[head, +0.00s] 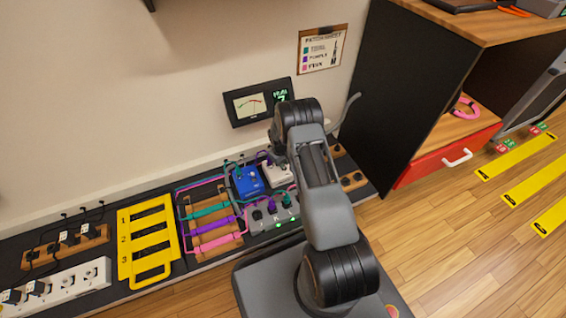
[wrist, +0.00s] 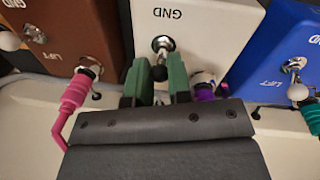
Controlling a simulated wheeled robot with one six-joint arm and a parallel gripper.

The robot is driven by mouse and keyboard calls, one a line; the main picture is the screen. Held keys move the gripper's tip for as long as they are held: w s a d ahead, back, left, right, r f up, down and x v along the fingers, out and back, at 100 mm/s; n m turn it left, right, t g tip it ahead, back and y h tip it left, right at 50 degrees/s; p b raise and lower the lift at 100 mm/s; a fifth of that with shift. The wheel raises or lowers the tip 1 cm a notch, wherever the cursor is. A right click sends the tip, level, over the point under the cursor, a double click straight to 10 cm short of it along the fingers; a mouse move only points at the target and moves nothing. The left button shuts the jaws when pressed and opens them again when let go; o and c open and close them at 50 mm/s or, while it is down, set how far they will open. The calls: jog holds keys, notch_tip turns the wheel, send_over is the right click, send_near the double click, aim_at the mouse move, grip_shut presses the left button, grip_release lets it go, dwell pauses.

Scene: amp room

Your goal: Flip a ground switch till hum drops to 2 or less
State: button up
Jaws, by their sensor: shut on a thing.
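My gripper (wrist: 163,75) has green fingers closed on the ground switch (wrist: 162,45) of the white box (wrist: 195,30). That box is marked GND, upside down in the wrist view. The switch's lever tip is partly hidden between the fingers. In the head view the white box (head: 274,173) shows beside the blue box (head: 246,181), and my arm hides the gripper's fingers. The hum meter (head: 259,102) hangs on the wall, and its green digit looks like 7. The brown box (wrist: 60,25) and blue box (wrist: 270,55) flank the white box in the wrist view, with LIFT on their switches.
Pink (wrist: 76,92) and purple plugs (wrist: 204,88) stand close to the fingers. A yellow rack (head: 147,240), coloured cables and a power strip (head: 65,287) lie to the left. A dark cabinet (head: 400,90) with a red drawer stands to the right.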

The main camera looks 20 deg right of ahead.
jog(key=shift+s+r+t+p, duration=0.2)
jog(key=shift+t+p, duration=0.15)
jog(key=shift+t, duration=0.25)
grip_shut()
jog(key=shift+s+f+t+b, duration=0.2)
jog(key=shift+s+t+b, duration=0.1)
jog(key=shift+t, duration=0.5)
jog(key=shift+s+a+r+t+p, duration=0.1)
jog(key=shift+r+t+p, duration=0.05)
jog(key=shift+t+p, duration=0.45)
jog(key=shift+t, duration=0.1)
jog(key=o, duration=0.5)
grip_release()
jog(key=shift+o, duration=1.4)
jog(key=p+v, duration=0.6)
jog(key=v, duration=0.7)
jog(key=shift+s+r+p, duration=0.2)
jog(key=shift+s+p, duration=0.1)
jog(key=shift+s, duration=0.1)
